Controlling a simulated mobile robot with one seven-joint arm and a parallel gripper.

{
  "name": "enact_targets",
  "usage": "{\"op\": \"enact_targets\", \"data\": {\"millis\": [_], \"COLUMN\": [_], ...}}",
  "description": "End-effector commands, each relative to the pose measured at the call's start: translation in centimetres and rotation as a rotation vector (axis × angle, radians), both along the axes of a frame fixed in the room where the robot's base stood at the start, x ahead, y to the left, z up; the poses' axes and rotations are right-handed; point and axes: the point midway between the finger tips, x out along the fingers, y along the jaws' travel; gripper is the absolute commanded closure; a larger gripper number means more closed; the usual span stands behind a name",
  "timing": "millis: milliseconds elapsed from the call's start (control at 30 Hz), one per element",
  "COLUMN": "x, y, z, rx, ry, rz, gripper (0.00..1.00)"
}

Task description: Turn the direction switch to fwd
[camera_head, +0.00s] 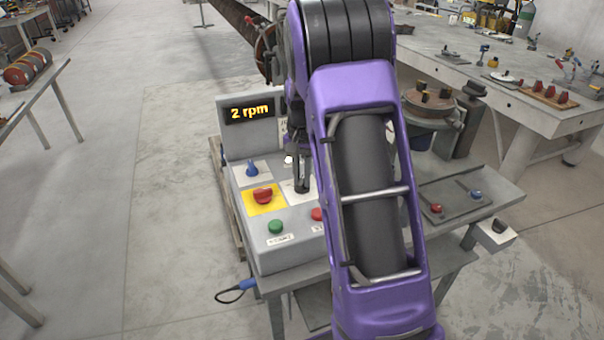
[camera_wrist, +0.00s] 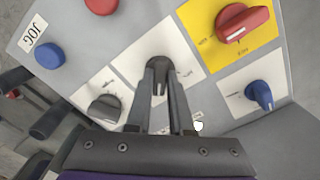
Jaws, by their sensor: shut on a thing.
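The control box (camera_head: 290,250) stands on the bench with a display reading "2 rpm". My gripper (camera_head: 302,186) reaches down onto its sloped panel, right of the red knob. In the wrist view my gripper (camera_wrist: 160,86) has its fingers closed together on a dark grey knob (camera_wrist: 157,64) on a white plate, which I take for the direction switch. The fingers cover part of the knob and plate. The small lettering is too blurred to read, so I cannot tell the knob's setting. In the head view the knob is mostly hidden by my gripper.
Close by are a red knob (camera_wrist: 242,22) on a yellow plate, a blue knob (camera_wrist: 258,93) and another dark knob (camera_wrist: 104,108). A blue JOG button (camera_wrist: 50,54) and a red button (camera_wrist: 101,4) sit farther off. A green button (camera_head: 275,227) is near the panel's front.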

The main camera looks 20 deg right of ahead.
Motion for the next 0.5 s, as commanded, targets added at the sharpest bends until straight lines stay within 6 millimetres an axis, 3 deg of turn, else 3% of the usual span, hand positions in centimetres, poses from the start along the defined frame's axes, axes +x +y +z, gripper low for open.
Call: {"op": "enact_targets", "data": {"millis": [500], "x": [0.11], "y": [-0.02], "z": [0.11], "rx": [-0.001], "ry": [-0.004], "rz": [-0.088], "gripper": [1.00]}}
